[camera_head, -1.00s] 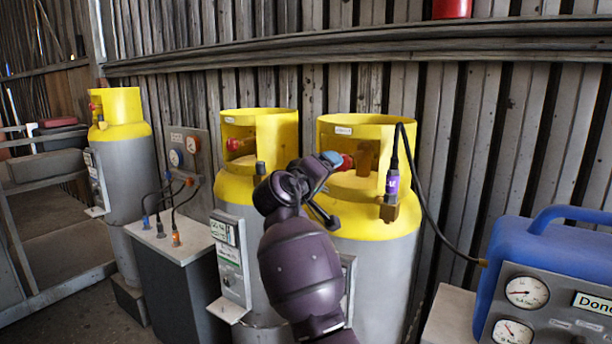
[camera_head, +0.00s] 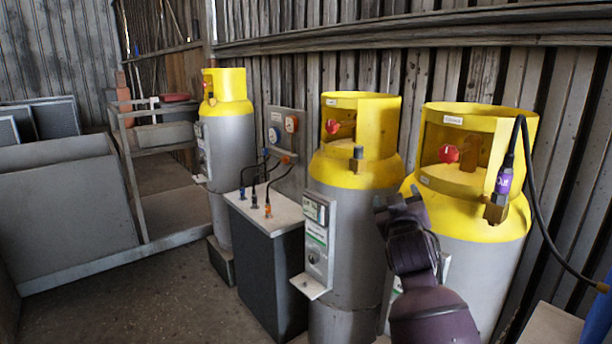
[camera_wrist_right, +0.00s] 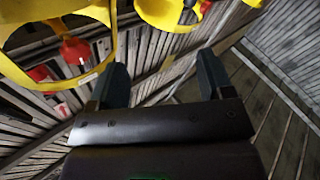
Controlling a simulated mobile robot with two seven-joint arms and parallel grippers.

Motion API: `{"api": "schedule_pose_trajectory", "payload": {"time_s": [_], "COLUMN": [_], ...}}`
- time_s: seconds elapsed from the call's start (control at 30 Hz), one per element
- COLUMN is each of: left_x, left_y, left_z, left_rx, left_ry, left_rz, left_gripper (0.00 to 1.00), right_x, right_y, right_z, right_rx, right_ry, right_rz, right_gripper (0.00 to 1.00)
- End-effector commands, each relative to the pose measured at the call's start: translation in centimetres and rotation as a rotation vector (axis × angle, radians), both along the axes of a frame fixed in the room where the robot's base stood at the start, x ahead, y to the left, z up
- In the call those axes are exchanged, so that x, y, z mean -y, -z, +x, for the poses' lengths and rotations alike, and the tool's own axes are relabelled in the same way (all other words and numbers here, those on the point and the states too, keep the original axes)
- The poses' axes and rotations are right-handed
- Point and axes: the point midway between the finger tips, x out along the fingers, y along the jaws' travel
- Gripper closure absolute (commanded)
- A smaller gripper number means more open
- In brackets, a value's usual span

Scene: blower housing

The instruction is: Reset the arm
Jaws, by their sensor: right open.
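My right arm rises from the bottom of the head view, and its gripper (camera_head: 398,205) stands in front of the gap between the middle and right gas cylinders. In the right wrist view the right gripper (camera_wrist_right: 163,80) shows two dark fingers spread apart with nothing between them. The right cylinder (camera_head: 475,215) is grey with a yellow top, a red valve knob and a purple-labelled hose fitting (camera_head: 503,184). The middle cylinder (camera_head: 345,215) has a similar yellow collar and red knob. My left gripper is not in the head view.
A third cylinder (camera_head: 229,150) stands farther left. A dark box (camera_head: 268,275) with short cables stands between it and the middle cylinder. A grey metal rack (camera_head: 155,165) is at the left. A black hose (camera_head: 535,200) runs down at the right. Open floor lies at the lower left.

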Motion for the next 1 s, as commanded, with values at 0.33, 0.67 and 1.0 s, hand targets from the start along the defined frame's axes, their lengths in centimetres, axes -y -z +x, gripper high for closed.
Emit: {"api": "schedule_pose_trajectory", "payload": {"time_s": [0.33,0.67,1.0], "left_x": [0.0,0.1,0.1], "left_y": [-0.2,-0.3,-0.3], "left_z": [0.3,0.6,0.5], "left_rx": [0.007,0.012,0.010], "left_ry": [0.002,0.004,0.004], "left_rz": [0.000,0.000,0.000], "left_gripper": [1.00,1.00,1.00], "right_x": [2.0,4.2,6.8], "right_y": [13.7,25.3,36.1], "right_z": [-7.7,-17.8,-30.9], "right_rx": [-0.097,-0.265,-0.525], "right_ry": [-0.150,-0.174,-0.096], "right_rz": [0.186,0.327,0.372], "right_gripper": [0.26,0.26,0.26]}}
